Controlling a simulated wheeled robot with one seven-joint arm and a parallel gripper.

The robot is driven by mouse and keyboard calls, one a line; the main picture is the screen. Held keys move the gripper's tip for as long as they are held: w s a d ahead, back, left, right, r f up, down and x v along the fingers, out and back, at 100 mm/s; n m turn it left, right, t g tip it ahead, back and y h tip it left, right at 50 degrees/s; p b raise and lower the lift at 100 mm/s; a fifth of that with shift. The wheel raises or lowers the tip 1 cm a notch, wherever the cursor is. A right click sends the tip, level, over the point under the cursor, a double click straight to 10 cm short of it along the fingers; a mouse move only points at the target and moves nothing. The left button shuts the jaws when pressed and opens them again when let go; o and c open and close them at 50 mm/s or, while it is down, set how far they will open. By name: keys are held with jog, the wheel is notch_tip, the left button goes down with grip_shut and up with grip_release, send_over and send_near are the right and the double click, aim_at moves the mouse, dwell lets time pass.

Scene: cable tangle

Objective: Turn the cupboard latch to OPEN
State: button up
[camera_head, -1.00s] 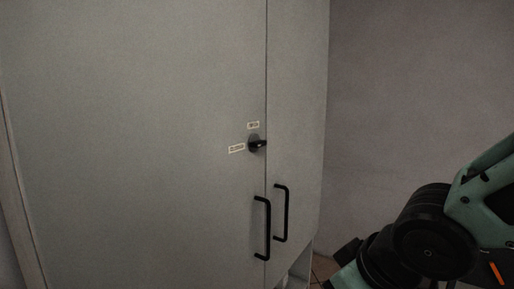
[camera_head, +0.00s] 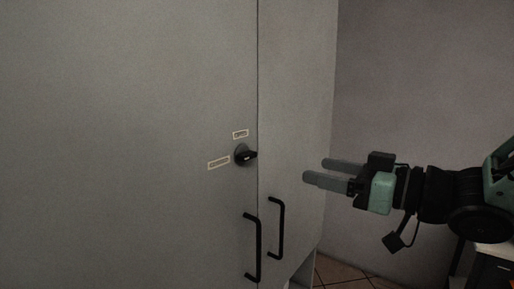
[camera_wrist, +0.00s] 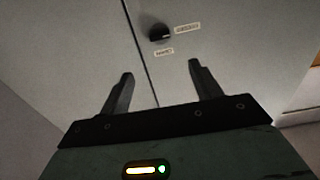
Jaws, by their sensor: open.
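The cupboard latch (camera_head: 245,155) is a black knob on a round base on the left door, close to the seam between the doors. The latch also shows in the wrist view (camera_wrist: 158,33), beyond my fingertips. My gripper (camera_head: 316,171) is open and empty, right of the latch in the head view, its two fingers pointing left toward the cupboard. Nothing is between the fingers.
Two black bar handles, left (camera_head: 252,248) and right (camera_head: 276,228), stand out from the grey cupboard doors below the latch. A grey wall (camera_head: 420,90) is behind my arm. Tiled floor (camera_head: 345,272) shows at the bottom. The space between my fingers and the latch looks clear.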

aim_at(251, 155)
jog(key=p+x, duration=0.9)
jog(key=x, duration=0.6)
jog(key=shift+w+a, duration=0.1)
jog(key=shift+a, duration=0.05)
jog(key=c, duration=1)
